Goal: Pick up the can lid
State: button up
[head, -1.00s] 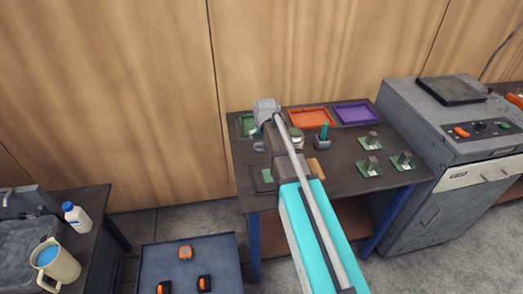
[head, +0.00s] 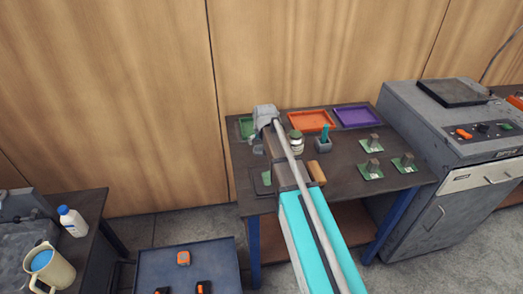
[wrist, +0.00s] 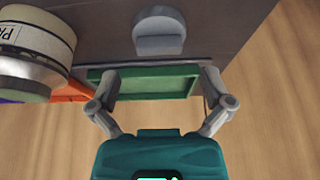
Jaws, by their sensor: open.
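I cannot clearly make out a can lid. A grey piece with a rounded upright part (wrist: 158,28) stands on the table in the wrist view; I cannot tell whether it is the lid or holds it. It shows small beside my arm in the head view (head: 257,148). A can with a pale label (wrist: 38,38) is at the upper left of the wrist view; its green top shows in the head view (head: 296,134). My gripper (wrist: 158,88) is open and empty, its fingers apart over the green tray (wrist: 145,82). In the head view my arm hides its fingers.
An orange tray (head: 311,121) and a purple tray (head: 356,116) lie along the table's back edge. A small holder with a teal item (head: 323,143), a tan block (head: 317,172) and several green boards with grey blocks (head: 370,170) share the table. A wooden wall stands behind.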

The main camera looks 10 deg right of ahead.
aim_at(260, 146)
jog(key=shift+b+x, duration=1.85)
jog(key=shift+x, duration=0.4)
jog(key=shift+r, duration=0.1)
jog(key=shift+c, duration=0.3)
jog(key=c, duration=0.7)
